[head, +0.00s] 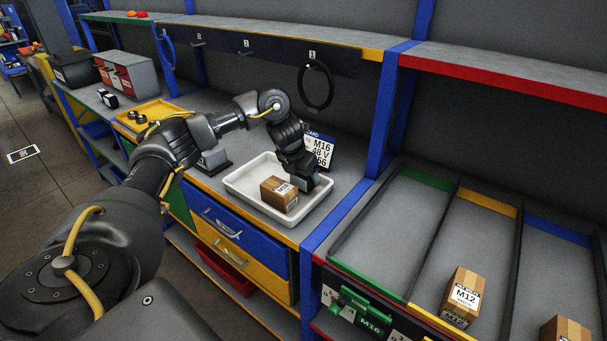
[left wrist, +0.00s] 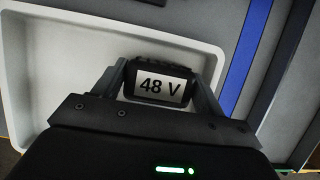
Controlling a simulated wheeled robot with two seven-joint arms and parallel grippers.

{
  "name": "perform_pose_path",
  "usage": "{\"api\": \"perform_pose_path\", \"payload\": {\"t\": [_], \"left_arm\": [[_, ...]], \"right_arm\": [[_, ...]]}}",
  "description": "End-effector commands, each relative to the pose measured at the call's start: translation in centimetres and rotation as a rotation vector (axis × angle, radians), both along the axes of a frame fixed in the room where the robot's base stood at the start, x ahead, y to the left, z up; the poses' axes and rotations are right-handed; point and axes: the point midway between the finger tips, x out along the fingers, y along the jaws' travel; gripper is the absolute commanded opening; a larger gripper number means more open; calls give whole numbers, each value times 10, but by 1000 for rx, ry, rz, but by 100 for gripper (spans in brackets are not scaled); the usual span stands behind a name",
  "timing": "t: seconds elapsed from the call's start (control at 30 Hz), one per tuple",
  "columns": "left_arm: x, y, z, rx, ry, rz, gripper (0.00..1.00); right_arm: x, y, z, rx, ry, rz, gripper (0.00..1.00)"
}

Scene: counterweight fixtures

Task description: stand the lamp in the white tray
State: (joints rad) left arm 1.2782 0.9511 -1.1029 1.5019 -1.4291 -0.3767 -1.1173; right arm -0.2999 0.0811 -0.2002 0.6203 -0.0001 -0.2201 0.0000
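The white tray (head: 236,186) stands on the grey counter, with its rim also in the left wrist view (left wrist: 22,75). My left gripper (head: 311,184) reaches down into its right end. In the left wrist view its fingers lie against both sides of a black block labelled "48 V" (left wrist: 160,87), which may be the lamp. I cannot tell whether the block touches the tray floor; the gripper hides most of it in the head view. A cardboard carton (head: 279,194) sits in the tray left of the gripper. My right gripper is out of view.
A black ring (head: 316,87) hangs above. Divided lanes at right hold an M12 carton (head: 463,296).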

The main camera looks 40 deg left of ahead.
Motion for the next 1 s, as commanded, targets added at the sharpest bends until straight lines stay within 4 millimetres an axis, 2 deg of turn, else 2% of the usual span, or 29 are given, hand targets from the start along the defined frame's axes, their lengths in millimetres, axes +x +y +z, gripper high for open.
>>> {"api": "perform_pose_path", "payload": {"t": [0.03,0.13,0.47,0.57,0.8,1.0], "left_arm": [[0,0,0,0,0,0,78],[0,0,0,0,0,0,90],[0,0,5,0,-1,0,90],[-4,0,16,1,-3,-2,90],[-23,0,66,3,-6,-1,90],[-37,-1,97,2,-4,-1,90]], "right_arm": [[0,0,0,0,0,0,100],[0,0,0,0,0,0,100],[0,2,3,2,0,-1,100],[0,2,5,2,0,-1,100],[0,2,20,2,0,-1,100],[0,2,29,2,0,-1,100]]}}
